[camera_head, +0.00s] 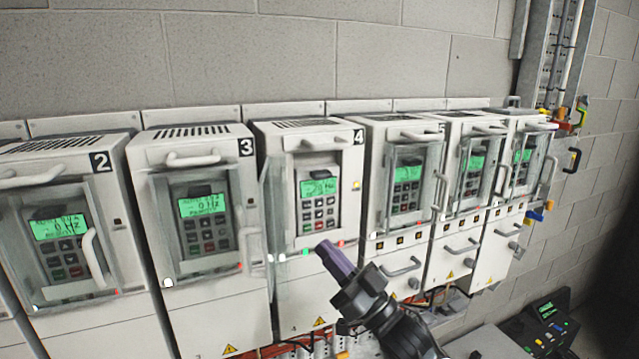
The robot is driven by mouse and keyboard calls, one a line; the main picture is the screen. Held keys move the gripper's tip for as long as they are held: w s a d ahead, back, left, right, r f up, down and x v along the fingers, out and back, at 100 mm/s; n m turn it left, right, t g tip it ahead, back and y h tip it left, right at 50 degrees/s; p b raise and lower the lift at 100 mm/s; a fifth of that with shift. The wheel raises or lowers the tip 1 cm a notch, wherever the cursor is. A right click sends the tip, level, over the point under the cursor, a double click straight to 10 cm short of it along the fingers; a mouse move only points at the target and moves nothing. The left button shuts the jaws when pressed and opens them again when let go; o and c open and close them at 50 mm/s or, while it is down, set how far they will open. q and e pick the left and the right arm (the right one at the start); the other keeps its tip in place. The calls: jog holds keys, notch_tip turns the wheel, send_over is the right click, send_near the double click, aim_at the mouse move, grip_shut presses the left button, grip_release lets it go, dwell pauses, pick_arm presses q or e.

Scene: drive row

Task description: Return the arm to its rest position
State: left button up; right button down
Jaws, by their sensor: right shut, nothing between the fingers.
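My right gripper (333,256) is shut and empty, its purple fingertips pointing up and left. It appears in front of the lower part of drive unit 4 (289,290), below that unit's keypad; whether it touches the unit cannot be told. Unit 4's clear cover (270,205) stands swung open to the left, leaving its lit green display (318,187) and keypad uncovered. My right arm comes in from the bottom edge. My left gripper is not in view.
Drive units 2 (65,230) and 3 (200,210) stand left of unit 4, and more units continue right, with protruding handles and clear covers. A control box (540,325) sits at lower right. Cables (290,345) run below the units. A grey block wall (250,50) is behind.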

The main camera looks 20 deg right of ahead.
jog(key=s+a+f+m+g+h+p, duration=0.15)
jog(key=s+f, duration=0.25)
jog(key=f, duration=0.4)
jog(key=s+a+f+m+g+h+p, duration=0.1)
jog(key=s+f+m+h+p, duration=0.15)
jog(key=f, duration=0.65)
jog(key=s+a+f+m+g+h+p, duration=0.1)
jog(key=s+f+m+g+h, duration=0.2)
jog(key=f, duration=0.5)
jog(key=s+d+f+g+h, duration=0.2)
jog(key=s+f+g, duration=0.2)
jog(key=s, duration=0.4)
jog(key=s+d+f+n+g+h, duration=0.1)
jog(key=s+f+g+h, duration=0.1)
jog(key=s, duration=0.7)
jog(key=s+d+f+n+g+h+p, duration=0.1)
jog(key=s+d+f+g+h, duration=0.1)
jog(key=s+f+g, duration=0.3)
jog(key=s+g, duration=0.1)
jog(key=s, duration=0.2)
jog(key=shift+s+d+f+h, duration=0.15)
jog(key=shift+d+f+h, duration=0.15)
jog(key=shift+d, duration=0.05)
